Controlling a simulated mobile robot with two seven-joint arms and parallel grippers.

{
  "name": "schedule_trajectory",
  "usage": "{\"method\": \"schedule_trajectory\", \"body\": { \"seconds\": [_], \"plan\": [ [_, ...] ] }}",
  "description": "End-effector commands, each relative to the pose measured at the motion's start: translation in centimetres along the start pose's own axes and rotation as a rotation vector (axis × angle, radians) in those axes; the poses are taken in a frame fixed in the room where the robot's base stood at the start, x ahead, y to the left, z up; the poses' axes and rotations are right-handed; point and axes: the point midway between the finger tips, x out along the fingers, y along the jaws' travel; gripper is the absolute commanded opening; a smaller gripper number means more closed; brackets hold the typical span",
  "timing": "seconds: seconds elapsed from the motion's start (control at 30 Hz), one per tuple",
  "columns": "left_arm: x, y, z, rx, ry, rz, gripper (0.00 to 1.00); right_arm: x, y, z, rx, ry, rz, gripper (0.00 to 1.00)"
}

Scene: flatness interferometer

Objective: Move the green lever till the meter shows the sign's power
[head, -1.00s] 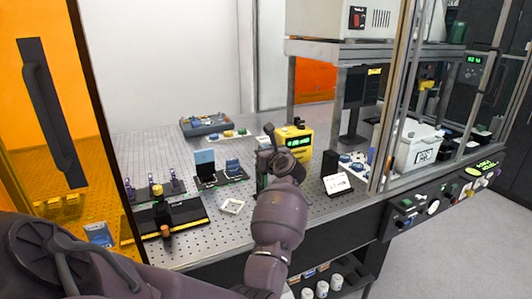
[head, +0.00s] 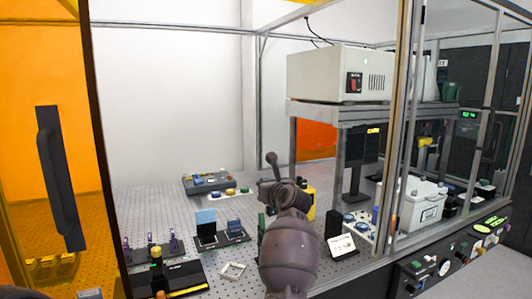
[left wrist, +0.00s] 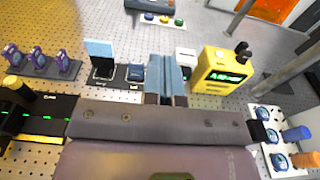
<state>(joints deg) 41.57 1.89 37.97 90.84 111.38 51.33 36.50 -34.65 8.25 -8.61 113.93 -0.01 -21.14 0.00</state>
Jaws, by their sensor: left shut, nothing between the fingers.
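The yellow meter (left wrist: 222,77) with a lit green display stands just right of my left gripper in the left wrist view; its digits are too blurred to read. In the head view my arm hides most of the meter (head: 310,202). My left gripper (left wrist: 165,60) is shut and empty, its fingertips over the perforated table between a small blue part and the meter. A dark green upright piece (head: 262,224) shows beside my arm in the head view; I cannot tell if it is the green lever. A white sign (head: 342,246) leans near the front edge, its text unreadable. My right gripper is out of view.
A light blue plate on a black mount (head: 206,222) and purple mounts (left wrist: 38,60) stand to the left. A panel with blue knobs (left wrist: 268,137) is at the right. A grey shelf (head: 370,107) rises behind. A white square frame (head: 232,271) lies near the front.

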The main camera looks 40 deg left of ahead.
Motion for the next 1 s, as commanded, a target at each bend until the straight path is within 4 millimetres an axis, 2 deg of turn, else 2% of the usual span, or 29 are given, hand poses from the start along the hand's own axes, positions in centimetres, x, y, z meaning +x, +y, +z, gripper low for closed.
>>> {"method": "schedule_trajectory", "body": {
  "seconds": [0.03,0.3,0.5,0.7,1.0],
  "plan": [
    [-0.1,0.0,1.3,-0.005,-0.003,0.000,0.00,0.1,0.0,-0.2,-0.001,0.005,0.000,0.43],
    [-0.6,0.0,6.5,-0.004,-0.003,-0.001,0.00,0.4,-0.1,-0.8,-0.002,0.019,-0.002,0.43],
    [-0.8,0.0,9.3,-0.002,-0.002,0.000,0.00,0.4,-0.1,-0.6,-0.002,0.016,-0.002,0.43],
    [-0.9,0.0,10.4,0.000,0.000,0.000,0.00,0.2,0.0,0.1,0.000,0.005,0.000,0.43],
    [-0.9,0.2,10.4,0.015,-0.011,0.006,0.00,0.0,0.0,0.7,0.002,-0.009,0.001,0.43]
  ]
}}
